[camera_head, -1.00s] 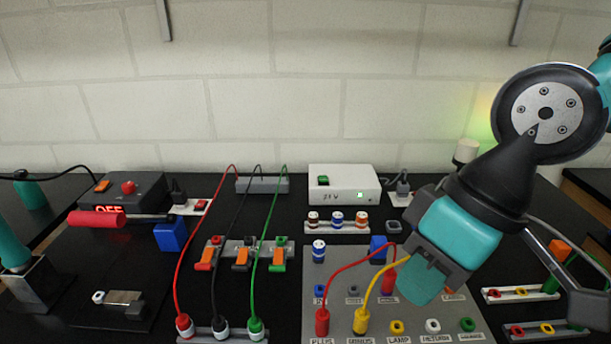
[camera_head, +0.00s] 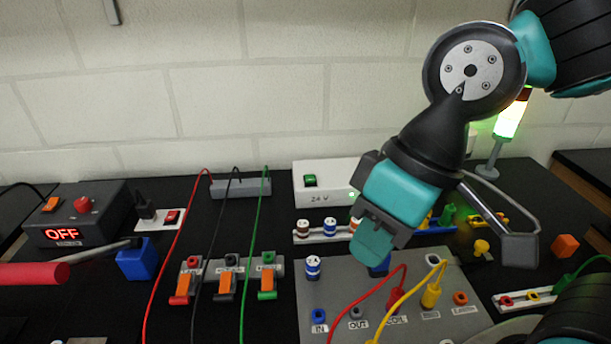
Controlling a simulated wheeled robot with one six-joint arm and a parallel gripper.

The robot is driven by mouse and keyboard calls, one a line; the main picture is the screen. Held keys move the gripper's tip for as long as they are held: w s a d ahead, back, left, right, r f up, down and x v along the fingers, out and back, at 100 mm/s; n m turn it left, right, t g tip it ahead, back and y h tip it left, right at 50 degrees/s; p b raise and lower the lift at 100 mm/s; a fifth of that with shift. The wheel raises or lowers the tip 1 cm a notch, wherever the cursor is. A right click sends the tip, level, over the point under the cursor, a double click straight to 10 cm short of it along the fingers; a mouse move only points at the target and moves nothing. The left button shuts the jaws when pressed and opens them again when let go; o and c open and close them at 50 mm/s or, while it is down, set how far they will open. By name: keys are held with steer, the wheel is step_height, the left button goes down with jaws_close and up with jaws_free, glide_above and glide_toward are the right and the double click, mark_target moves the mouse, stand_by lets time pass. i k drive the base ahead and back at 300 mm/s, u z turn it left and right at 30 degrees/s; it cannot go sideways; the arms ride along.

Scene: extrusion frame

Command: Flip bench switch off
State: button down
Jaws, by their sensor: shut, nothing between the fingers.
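Several switches are in view and none is clearly labelled as the bench switch. A white socket plate with a red rocker (camera_head: 172,215) lies at the back left, with a black plug in it. The white 24 V supply box (camera_head: 325,180) stands at the back wall with a green rocker (camera_head: 310,180) and a lit green lamp. A dark station (camera_head: 82,225) at the far left has an orange rocker (camera_head: 51,204) and a red "OFF" display. My gripper (camera_head: 368,245) is shut and empty. It hangs over the grey panel's back edge, in front of the supply, hiding the supply's right part.
The grey panel (camera_head: 450,290) has red and yellow leads. Red, black and green cables arch up left of it. A lit stack light (camera_head: 511,120) stands behind my arm. A red-handled iron (camera_head: 35,273) and blue block (camera_head: 138,260) lie left.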

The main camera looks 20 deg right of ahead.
mark_target(309, 178)
steer(key=k, duration=1)
steer(key=u, duration=1.4)
steer(key=i, duration=0.75)
steer(key=z, duration=1.45)
steer(key=i, duration=0.5)
steer(key=u, duration=0.05)
